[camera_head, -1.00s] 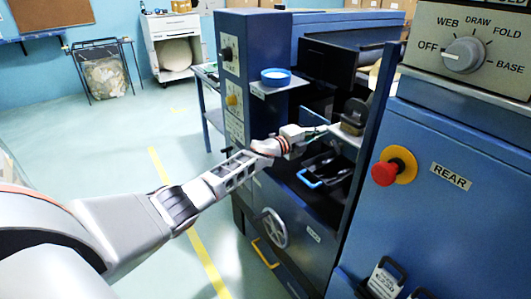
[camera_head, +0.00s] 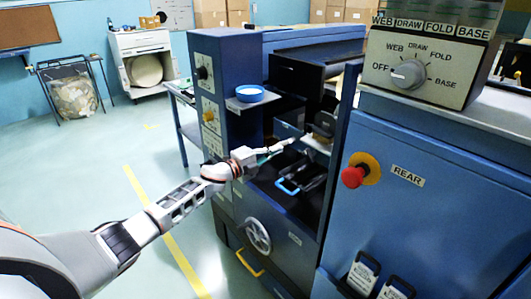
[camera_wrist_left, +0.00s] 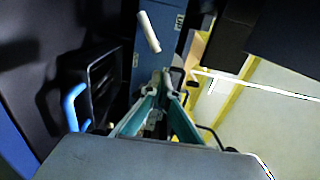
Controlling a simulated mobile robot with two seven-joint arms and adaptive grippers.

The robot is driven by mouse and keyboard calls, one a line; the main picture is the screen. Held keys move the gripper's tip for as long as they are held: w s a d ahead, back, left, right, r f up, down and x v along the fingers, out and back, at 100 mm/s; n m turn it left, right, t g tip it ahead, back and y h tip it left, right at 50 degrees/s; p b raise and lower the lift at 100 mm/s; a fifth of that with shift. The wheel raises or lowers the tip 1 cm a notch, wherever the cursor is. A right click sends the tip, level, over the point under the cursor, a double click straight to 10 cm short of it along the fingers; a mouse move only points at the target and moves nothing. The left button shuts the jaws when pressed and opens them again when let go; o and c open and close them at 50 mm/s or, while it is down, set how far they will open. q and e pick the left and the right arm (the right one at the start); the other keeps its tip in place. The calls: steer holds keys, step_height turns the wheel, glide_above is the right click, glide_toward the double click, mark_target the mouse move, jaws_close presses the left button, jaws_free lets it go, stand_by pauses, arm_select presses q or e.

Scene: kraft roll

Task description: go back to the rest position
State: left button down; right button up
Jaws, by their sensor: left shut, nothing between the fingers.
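My left gripper (camera_head: 294,141) reaches into the open bay of the blue machine (camera_head: 225,95). Its thin fingers are together and empty, above and behind a black tray with a blue handle (camera_head: 288,188). In the left wrist view the fingertips (camera_wrist_left: 166,78) meet with nothing between them, and the blue handle (camera_wrist_left: 74,106) lies to their left. A small white cylinder (camera_wrist_left: 148,32) shows beyond the tips; what it belongs to is unclear. My right gripper is not in view.
The blue cabinet with a red button (camera_head: 353,177) and selector knob (camera_head: 409,74) stands at the right. A handwheel (camera_head: 257,236) is below the bay. The floor at left is open.

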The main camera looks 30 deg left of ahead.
arm_select(q)
steer(key=v, duration=0.3)
steer(key=shift+s, duration=0.3)
